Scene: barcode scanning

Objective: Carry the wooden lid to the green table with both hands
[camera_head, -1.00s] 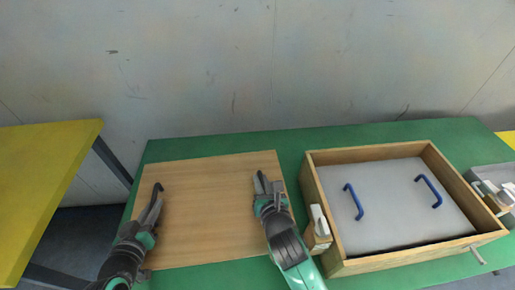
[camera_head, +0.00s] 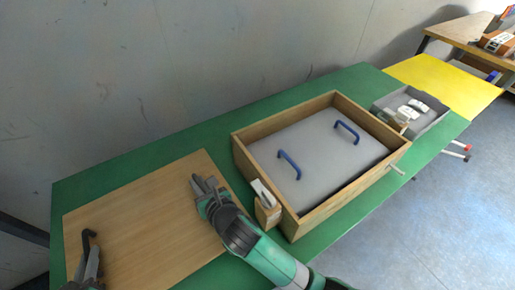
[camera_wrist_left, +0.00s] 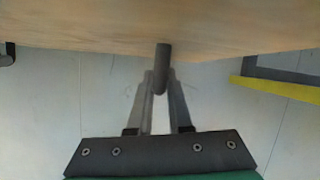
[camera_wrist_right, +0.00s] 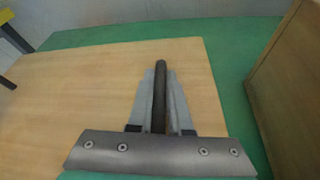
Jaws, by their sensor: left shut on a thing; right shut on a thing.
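The wooden lid (camera_head: 140,215) is a flat light-brown board with dark handles, over the left part of the green table (camera_head: 320,88). I cannot tell whether it rests fully on the tabletop. My left gripper (camera_head: 86,262) is shut on the lid's left dark handle (camera_head: 88,240), which also shows between the fingers in the left wrist view (camera_wrist_left: 162,68). My right gripper (camera_head: 205,188) is shut on the right dark handle, mostly hidden in the head view but clear in the right wrist view (camera_wrist_right: 160,90).
A wooden box (camera_head: 345,200) with a grey panel and two blue handles stands right of the lid, a narrow green gap between. A white device (camera_head: 265,197) is at its left side. A grey tray (camera_head: 430,118) and yellow table (camera_head: 445,82) lie further right.

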